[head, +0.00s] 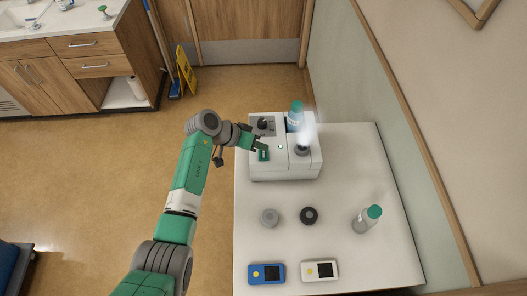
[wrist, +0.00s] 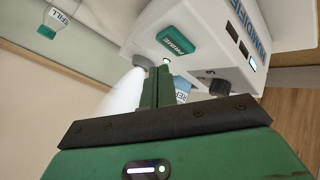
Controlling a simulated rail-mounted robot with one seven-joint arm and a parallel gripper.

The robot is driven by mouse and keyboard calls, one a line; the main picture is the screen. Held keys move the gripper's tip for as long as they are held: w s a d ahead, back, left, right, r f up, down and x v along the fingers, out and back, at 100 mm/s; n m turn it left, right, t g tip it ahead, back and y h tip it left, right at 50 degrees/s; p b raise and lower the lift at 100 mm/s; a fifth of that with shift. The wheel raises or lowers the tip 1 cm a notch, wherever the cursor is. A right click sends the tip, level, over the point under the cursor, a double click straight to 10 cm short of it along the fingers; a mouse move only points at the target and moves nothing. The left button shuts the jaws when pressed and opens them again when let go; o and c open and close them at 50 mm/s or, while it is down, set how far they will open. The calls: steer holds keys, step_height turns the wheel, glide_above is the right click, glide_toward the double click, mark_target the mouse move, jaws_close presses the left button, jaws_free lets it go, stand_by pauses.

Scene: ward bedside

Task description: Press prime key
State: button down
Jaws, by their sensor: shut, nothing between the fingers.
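The prime key is a green bar labelled PRIME (wrist: 177,40) on the white machine (wrist: 140,28), and it shows no finger on it in the wrist view. In the head view the key (head: 264,156) is on the left front of the machine (head: 285,174). My gripper (head: 266,148) is shut and empty, over the machine just behind the key. In the wrist view its fingertips (wrist: 160,70) appear beside the key, near a small lit lamp (wrist: 167,60). I cannot tell how high the tips are above the surface.
A teal-capped bottle (head: 295,121) stands in the machine. White mist (head: 309,134) rises from the dark nozzle (head: 302,150). On the table (head: 340,245) are a grey knob (head: 269,217), a black knob (head: 309,215), another bottle (head: 366,220), a blue device (head: 266,274) and a white device (head: 320,271).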

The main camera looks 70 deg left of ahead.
mark_target(260, 155)
steer(key=shift+r+p, duration=1.2)
steer(key=shift+r, duration=0.7)
